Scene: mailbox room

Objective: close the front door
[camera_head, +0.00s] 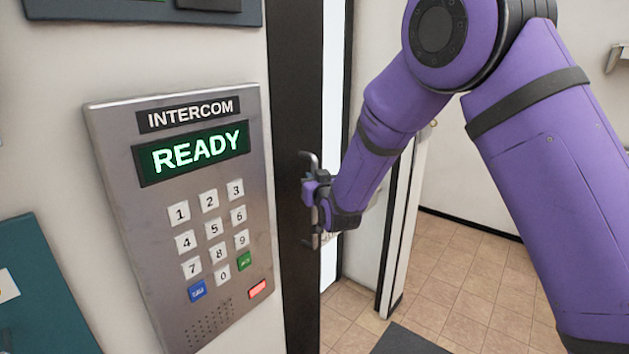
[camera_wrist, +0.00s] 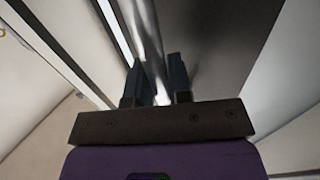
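The front door shows in the head view as a tall dark panel (camera_head: 296,95) right of the intercom, seen at a steep angle. A vertical metal bar handle (camera_head: 311,158) stands on it. My gripper (camera_head: 318,190) is at this handle, reaching in from the right. In the wrist view the metal bar (camera_wrist: 143,35) runs between my two fingers (camera_wrist: 155,82), one close on each side, and they look shut on it. The dark door surface (camera_wrist: 215,50) lies behind the bar. The door's hinges and the latch side cannot be made out.
A white post (camera_head: 400,235) stands right of the door. Tiled floor (camera_head: 470,270) is open beyond, with a dark mat (camera_head: 408,342) at the bottom.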

